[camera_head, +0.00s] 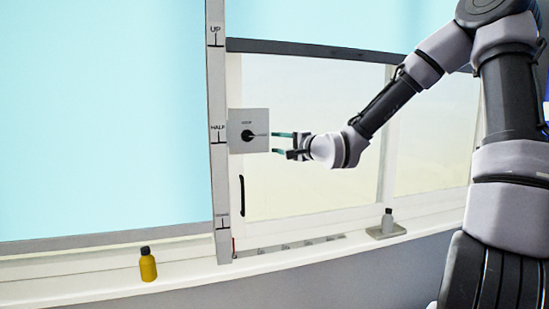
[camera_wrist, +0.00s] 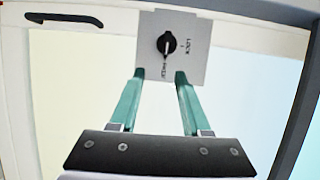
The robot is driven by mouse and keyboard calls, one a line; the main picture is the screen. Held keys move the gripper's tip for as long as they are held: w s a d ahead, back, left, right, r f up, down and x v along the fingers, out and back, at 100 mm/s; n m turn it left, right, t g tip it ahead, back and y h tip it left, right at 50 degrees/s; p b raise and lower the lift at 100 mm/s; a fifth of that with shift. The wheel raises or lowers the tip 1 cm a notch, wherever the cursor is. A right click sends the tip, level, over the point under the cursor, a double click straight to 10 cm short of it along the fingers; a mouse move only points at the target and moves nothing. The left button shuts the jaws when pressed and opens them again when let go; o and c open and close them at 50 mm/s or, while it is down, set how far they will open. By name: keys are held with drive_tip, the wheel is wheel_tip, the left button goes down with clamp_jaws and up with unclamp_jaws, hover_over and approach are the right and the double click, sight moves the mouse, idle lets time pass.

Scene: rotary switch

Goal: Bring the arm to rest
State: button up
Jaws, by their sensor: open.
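My gripper (camera_head: 282,142) is open and empty, reaching left toward the switch plate in the head view. In the wrist view its two green fingers (camera_wrist: 154,82) are spread apart, with nothing between them. The grey switch plate (camera_head: 258,118) is on the window frame, with a black rotary knob (camera_head: 248,134) on it. In the wrist view the plate (camera_wrist: 196,62) and the knob (camera_wrist: 166,43) lie just beyond the fingertips. The labels LOCK and HALF can be read there. The knob appears clear of the fingers.
A vertical scale strip (camera_head: 217,110) marked UP and HALF runs left of the plate. A black handle (camera_head: 242,195) is below the plate. A yellow bottle (camera_head: 148,265) and a grey bottle (camera_head: 387,221) on a small tray (camera_head: 376,233) stand on the sill (camera_head: 200,272).

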drive_tip(key=s+d+f+n+g+h, duration=0.2)
drive_tip(key=d+f+n+h, duration=0.15)
drive_tip(key=f, duration=0.25)
drive_tip(key=s+d+r+n+g+h, duration=0.1)
drive_tip(key=s+d+g+h, duration=0.1)
drive_tip(key=s+d+h, duration=0.45)
drive_tip(key=s+d+r+g, duration=0.1)
drive_tip(key=s+d+r, duration=0.1)
drive_tip(key=s, duration=0.4)
drive_tip(key=s+d+r+n+g+y, duration=0.1)
drive_tip(key=s+d+r, duration=0.2)
drive_tip(key=s+d, duration=0.2)
drive_tip(key=s+d+r, duration=0.3)
drive_tip(key=s, duration=0.6)
drive_tip(key=shift+s+d+n+g, duration=0.15)
drive_tip(key=shift+d+n+g, duration=0.2)
drive_tip(key=shift+g, duration=0.05)
